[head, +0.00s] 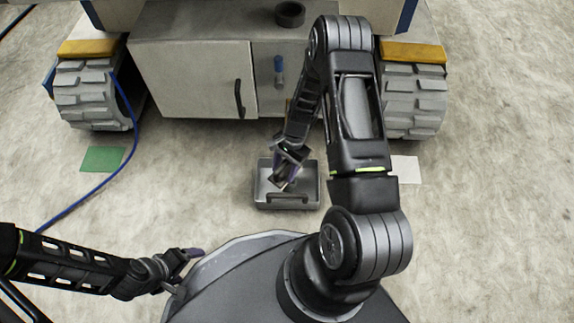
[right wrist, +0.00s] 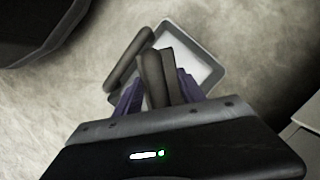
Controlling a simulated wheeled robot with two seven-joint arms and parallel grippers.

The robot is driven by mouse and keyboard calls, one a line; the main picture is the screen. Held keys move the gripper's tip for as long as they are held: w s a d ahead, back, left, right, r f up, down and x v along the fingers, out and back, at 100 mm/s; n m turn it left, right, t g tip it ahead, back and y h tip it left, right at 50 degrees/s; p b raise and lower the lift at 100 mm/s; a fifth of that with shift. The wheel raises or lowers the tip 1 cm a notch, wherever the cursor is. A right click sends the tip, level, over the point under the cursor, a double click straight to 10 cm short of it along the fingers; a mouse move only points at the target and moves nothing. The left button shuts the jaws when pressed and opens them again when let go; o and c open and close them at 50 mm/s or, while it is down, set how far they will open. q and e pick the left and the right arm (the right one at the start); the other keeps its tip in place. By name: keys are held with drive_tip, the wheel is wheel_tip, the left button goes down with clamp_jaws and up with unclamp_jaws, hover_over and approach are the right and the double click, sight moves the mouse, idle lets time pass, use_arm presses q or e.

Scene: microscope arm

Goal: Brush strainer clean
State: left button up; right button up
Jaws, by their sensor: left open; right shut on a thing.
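A grey rectangular tray (head: 316,182) with a dark handle lies on the floor in front of a vehicle; it also shows in the right wrist view (right wrist: 209,76). My right gripper (head: 284,181) is over the tray's inside, pointing down. In the right wrist view its purple fingers (right wrist: 158,92) are shut on a dark, blocky thing (right wrist: 152,76). I cannot tell whether that thing is a brush, nor whether it touches the tray. My left gripper (head: 192,256) is open at lower left, away from the tray. I cannot clearly identify a strainer.
The vehicle's white cabinet (head: 195,85) stands behind the tray, between two treaded wheels (head: 95,95). A green square (head: 102,159), white square (head: 406,169) and blue cable (head: 103,182) lie on the floor.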

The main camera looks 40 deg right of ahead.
drive_tip(key=shift+a, duration=0.2)
drive_tip(key=shift+d, duration=0.15)
drive_tip(key=shift+w+d+b, duration=0.2)
drive_tip(key=shift+d+b, duration=0.1)
drive_tip(key=shift+d, duration=0.4)
drive_tip(key=shift+w+d+b, duration=0.15)
drive_tip(key=shift+d+b, duration=0.1)
drive_tip(key=shift+d, duration=0.4)
drive_tip(key=shift+a, duration=0.1)
drive_tip(key=shift+s+a+p, duration=0.2)
drive_tip(key=shift+a+p, duration=0.1)
drive_tip(key=shift+a, duration=0.4)
drive_tip(key=shift+s+a+p, duration=0.2)
drive_tip(key=shift+a+p, duration=0.05)
drive_tip(key=shift+a, duration=0.45)
drive_tip(key=shift+d, duration=0.1)
drive_tip(key=shift+w+d+b, duration=0.2)
drive_tip(key=shift+d+b, duration=0.1)
drive_tip(key=shift+d, duration=0.4)
drive_tip(key=shift+w+d+b, duration=0.2)
drive_tip(key=shift+d+b, duration=0.05)
drive_tip(key=shift+d, duration=0.45)
